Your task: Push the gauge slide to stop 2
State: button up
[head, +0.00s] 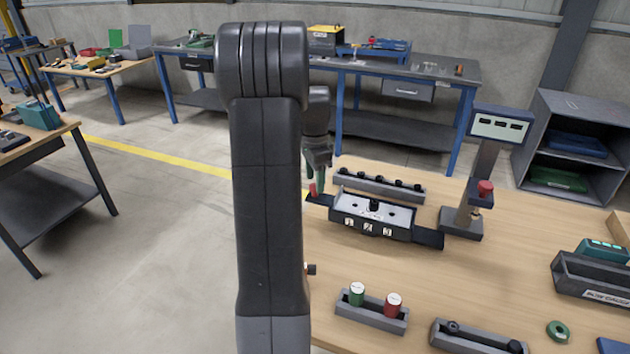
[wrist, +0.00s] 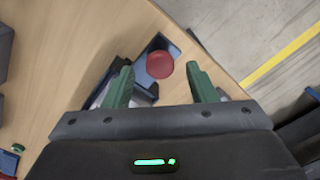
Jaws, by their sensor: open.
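The gauge (head: 372,212) is a dark box with a light top plate, a black knob (head: 375,205) on top and numbered tags on its front; the middle tag (head: 368,228) appears to be 2. A dark flat bar (head: 428,238) sticks out at both ends. A red round knob (head: 313,189) stands at its left end; it also shows in the wrist view (wrist: 159,65). My gripper (wrist: 163,80) has green fingers, open, with the red knob between and slightly beyond their tips in that view, with gaps both sides. My arm hides part of the head view.
A grey rack of black pegs (head: 378,187) lies behind the gauge. A display post (head: 482,175) with a red-topped part stands to its right. A tray with green and red cylinders (head: 372,312) sits in front. Bare tabletop (head: 440,280) lies between.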

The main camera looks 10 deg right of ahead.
jog(key=shift+f, duration=0.85)
jog(key=shift+c, duration=0.4)
grip_shut()
jog(key=s+d, duration=0.4)
jog(key=d, duration=0.2)
jog(key=s+d, duration=0.5)
jog(key=d, duration=0.2)
jog(key=s+d, duration=0.4)
jog(key=d, duration=0.3)
jog(key=shift+s, duration=0.2)
jog(key=shift+o, duration=0.4)
grip_release()
jog(key=shift+r, duration=0.15)
notch_tip(320, 180, up, 14)
jog(key=shift+f, duration=0.2)
